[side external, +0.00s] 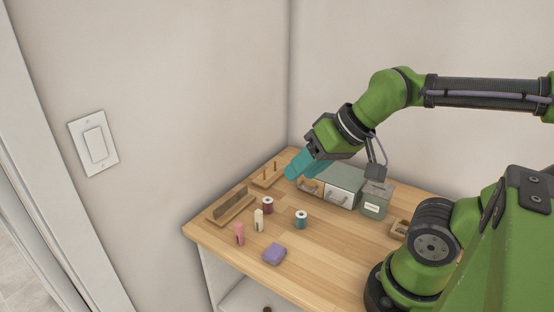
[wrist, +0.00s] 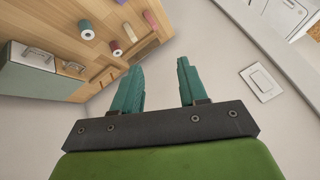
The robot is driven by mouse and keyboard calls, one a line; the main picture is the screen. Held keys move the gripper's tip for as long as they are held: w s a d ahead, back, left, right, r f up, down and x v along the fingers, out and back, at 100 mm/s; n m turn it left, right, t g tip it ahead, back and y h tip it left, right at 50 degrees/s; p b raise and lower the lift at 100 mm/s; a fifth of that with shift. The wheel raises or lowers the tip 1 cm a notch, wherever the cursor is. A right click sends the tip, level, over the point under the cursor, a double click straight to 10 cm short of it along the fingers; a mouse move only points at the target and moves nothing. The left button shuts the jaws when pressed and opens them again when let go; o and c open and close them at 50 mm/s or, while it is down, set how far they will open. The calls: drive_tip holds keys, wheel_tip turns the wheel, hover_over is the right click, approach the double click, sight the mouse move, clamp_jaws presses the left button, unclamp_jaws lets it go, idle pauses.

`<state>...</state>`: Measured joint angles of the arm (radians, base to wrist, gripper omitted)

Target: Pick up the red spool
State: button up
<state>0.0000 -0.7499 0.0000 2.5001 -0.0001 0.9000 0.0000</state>
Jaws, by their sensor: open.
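The red spool (side external: 268,205) stands upright on the wooden table top, between the slotted wooden holder and the teal spool (side external: 301,219). In the wrist view the red spool (wrist: 117,47) shows just beyond the left finger's tip. My gripper (side external: 293,172) has teal fingers and hangs above the back of the table, up and to the right of the red spool in the side view. In the wrist view my gripper (wrist: 161,66) is open, with nothing between its fingers.
A cream clip (side external: 259,220), a pink clip (side external: 239,234) and a purple block (side external: 273,254) lie near the front. The slotted wooden holder (side external: 222,216) and peg rack (side external: 266,183) line the left. A drawer box (side external: 340,181) and lidded green bin (side external: 375,207) stand at the back.

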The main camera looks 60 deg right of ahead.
drive_tip(key=o, duration=0.3)
drive_tip(key=shift+f, duration=0.1)
drive_tip(key=g+h, duration=0.2)
drive_tip(key=g, duration=0.5)
hover_over(268, 201)
wheel_tip(268, 201, down, 7)
drive_tip(key=f, duration=1.1)
drive_tip(key=shift+w+d+f, duration=0.1)
drive_tip(key=shift+w+f, duration=0.05)
drive_tip(key=shift+w, duration=0.05)
drive_tip(key=shift+s+d+f, duration=0.1)
drive_tip(key=shift+f, duration=2.5)
